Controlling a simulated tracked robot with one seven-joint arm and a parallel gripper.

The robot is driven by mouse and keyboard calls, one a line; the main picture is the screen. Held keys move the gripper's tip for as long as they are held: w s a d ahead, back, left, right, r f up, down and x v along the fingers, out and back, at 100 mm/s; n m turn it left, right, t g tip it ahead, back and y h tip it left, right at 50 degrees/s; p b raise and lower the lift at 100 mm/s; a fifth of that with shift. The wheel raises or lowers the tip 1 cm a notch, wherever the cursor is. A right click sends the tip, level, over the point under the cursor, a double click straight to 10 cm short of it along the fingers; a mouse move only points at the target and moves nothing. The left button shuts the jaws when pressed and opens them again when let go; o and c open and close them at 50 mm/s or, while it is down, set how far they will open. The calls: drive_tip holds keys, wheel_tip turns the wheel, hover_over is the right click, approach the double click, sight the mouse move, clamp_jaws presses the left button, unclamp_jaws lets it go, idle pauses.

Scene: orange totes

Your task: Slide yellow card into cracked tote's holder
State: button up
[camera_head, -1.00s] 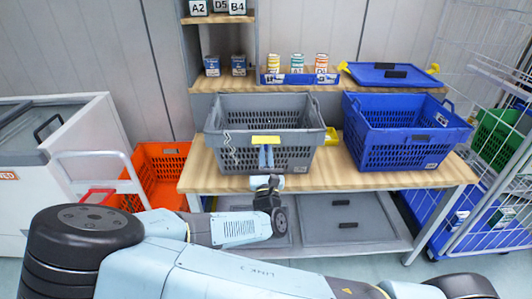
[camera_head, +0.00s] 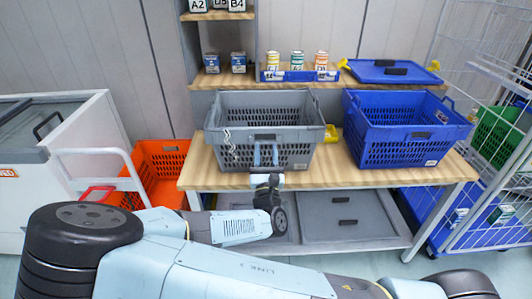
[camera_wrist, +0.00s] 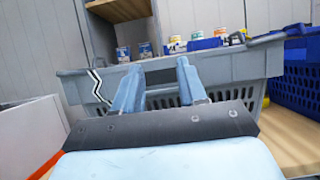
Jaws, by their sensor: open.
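The cracked grey tote (camera_head: 300,142) stands on the wooden bench, with a white zigzag crack on the left of its front. It also fills the middle of the wrist view (camera_wrist: 232,68). A dark holder strip (camera_head: 265,136) sits on its front below the rim; it shows between my fingers in the wrist view (camera_wrist: 160,75). My gripper (camera_head: 266,148) is open in front of the tote, just below the holder. Its two light-blue fingers (camera_wrist: 159,68) are apart with nothing seen between them. I cannot see the yellow card in either current view.
A blue tote (camera_head: 400,142) stands to the right on the bench (camera_head: 350,176). A yellow object (camera_head: 331,133) shows between the totes. A blue tray of small containers (camera_head: 298,75) and a blue lid (camera_head: 390,73) lie on the shelf behind. An orange crate (camera_head: 163,180) is at the left.

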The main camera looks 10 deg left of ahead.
drive_tip(key=v, duration=1.3)
drive_tip(key=shift+s+f, duration=0.15)
drive_tip(key=shift+s, duration=0.1)
